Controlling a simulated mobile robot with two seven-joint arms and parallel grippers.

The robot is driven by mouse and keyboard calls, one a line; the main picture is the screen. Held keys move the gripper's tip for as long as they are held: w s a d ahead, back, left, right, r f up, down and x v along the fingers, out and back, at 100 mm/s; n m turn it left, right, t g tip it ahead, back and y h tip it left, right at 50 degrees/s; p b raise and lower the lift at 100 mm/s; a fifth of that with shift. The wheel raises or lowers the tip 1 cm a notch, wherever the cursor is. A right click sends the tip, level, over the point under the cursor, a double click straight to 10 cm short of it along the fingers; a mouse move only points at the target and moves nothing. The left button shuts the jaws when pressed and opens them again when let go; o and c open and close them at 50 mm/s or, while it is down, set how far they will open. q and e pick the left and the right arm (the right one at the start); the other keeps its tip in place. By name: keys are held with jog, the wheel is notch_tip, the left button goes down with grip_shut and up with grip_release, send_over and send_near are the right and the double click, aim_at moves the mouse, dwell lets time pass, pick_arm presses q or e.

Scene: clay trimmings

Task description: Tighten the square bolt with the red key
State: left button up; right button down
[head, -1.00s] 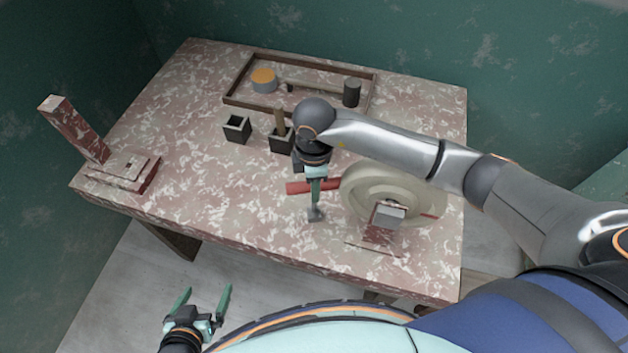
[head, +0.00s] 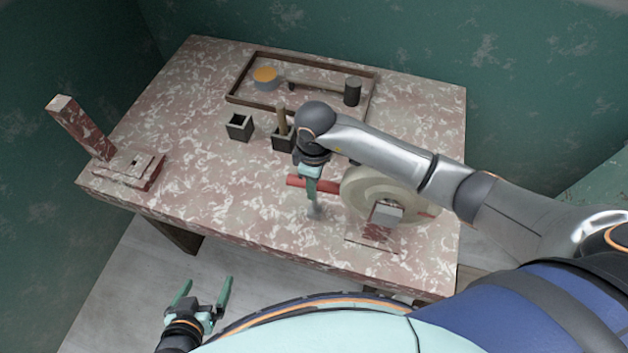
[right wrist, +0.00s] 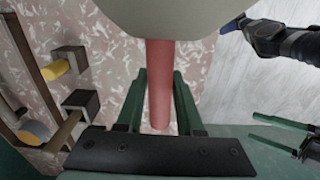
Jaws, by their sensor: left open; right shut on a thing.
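The red key (head: 298,182) is a red bar that runs level from my right gripper to the beige wheel (head: 360,185). My right gripper (head: 313,190) points down and is shut on the bar. In the right wrist view the red bar (right wrist: 160,85) lies between its green fingers, and its upper end goes out of sight behind the beige rim. A grey square block (head: 388,213) sits in front of the wheel; I cannot tell whether it is the square bolt. My left gripper (head: 205,292) is open and empty, off the table's front edge.
A tilted post on a base (head: 130,168) stands at left. The table's left middle is clear.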

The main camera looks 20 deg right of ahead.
jog(key=shift+s+d+f, duration=0.1)
jog(key=shift+s+f, duration=0.1)
jog(key=shift+m, duration=1)
jog(key=shift+d+m, duration=0.15)
jog(key=shift+m, duration=0.65)
jog(key=shift+r, duration=0.1)
